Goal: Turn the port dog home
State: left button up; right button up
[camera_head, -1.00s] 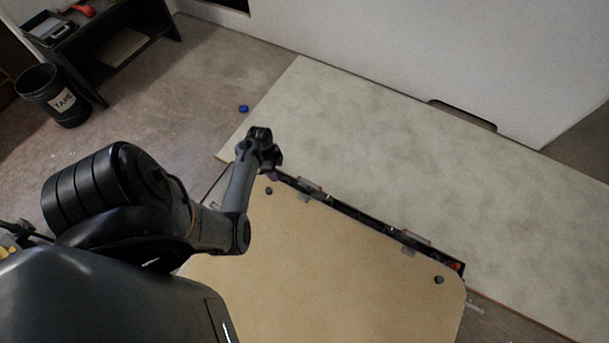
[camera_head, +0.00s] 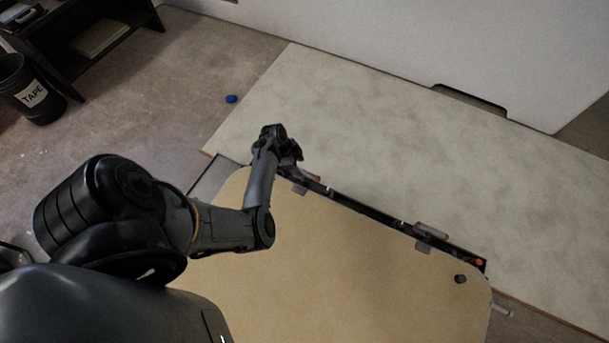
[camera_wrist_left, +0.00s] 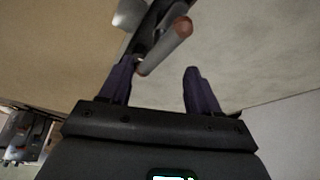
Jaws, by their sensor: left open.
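The tan panel (camera_head: 340,270) also fills the middle of the head view. My left gripper (camera_wrist_left: 158,80) is open, with the dog's grip just beyond and between the lines of its two fingers. No contact shows. In the head view the left gripper (camera_head: 291,152) is at the panel's far left edge, and the arm hides part of that corner. My right gripper is out of view.
A dark rail (camera_head: 370,212) with grey brackets runs along the panel's far edge to an orange-tipped part (camera_head: 479,262). A pale board (camera_head: 400,140) lies beyond, before a white wall.

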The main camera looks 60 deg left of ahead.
aim_at(304, 172)
pick_arm(q)
jog(key=b+x, duration=0.4)
jog(key=x, duration=0.3)
jog(key=shift+s, duration=0.1)
grip_shut()
dwell(0.3)
